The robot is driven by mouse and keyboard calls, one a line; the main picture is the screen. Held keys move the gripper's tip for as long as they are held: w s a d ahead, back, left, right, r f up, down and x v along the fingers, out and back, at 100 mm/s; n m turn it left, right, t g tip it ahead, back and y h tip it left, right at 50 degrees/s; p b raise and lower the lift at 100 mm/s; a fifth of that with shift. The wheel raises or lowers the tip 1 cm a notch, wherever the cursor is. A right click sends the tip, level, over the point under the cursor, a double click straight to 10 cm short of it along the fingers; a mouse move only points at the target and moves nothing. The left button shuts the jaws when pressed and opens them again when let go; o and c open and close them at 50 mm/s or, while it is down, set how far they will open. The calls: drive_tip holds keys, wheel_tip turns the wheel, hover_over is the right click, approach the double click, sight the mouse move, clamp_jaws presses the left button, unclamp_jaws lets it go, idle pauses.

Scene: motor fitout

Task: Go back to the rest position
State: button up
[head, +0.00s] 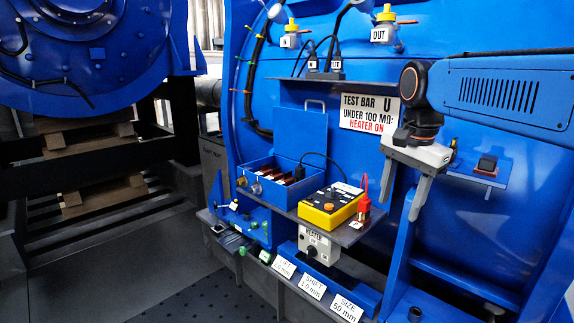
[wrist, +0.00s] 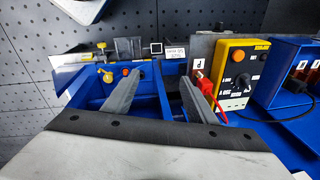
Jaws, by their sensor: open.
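My gripper (head: 401,202) hangs from my blue arm at the right of the head view, in front of the big blue motor housing (head: 465,225). Its two grey fingers point down and stand apart, with nothing between them. It is to the right of and above the red plug piece (head: 363,190) beside the yellow tester (head: 330,206). In the wrist view my gripper (wrist: 160,80) shows both fingers spread. A blue bracket or tray lies beyond them, and the yellow tester (wrist: 241,72) and red plug piece (wrist: 204,90) are to their right.
An open blue box (head: 270,187) with brown bars stands left of the tester. A heater box (head: 319,243) is below it. Label plates (head: 313,287) line the front. A small blue shelf (head: 480,172) juts out right of my gripper. Dark floor (head: 180,270) lies clear at left.

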drive_tip(key=s+d+f+n+t, duration=0.3)
drive_tip(key=s+f+n, duration=0.8)
drive_tip(key=s+f, duration=0.7)
drive_tip(key=shift+s+d+f, duration=0.2)
drive_tip(key=shift+s+f, duration=0.15)
drive_tip(key=shift+f, duration=0.1)
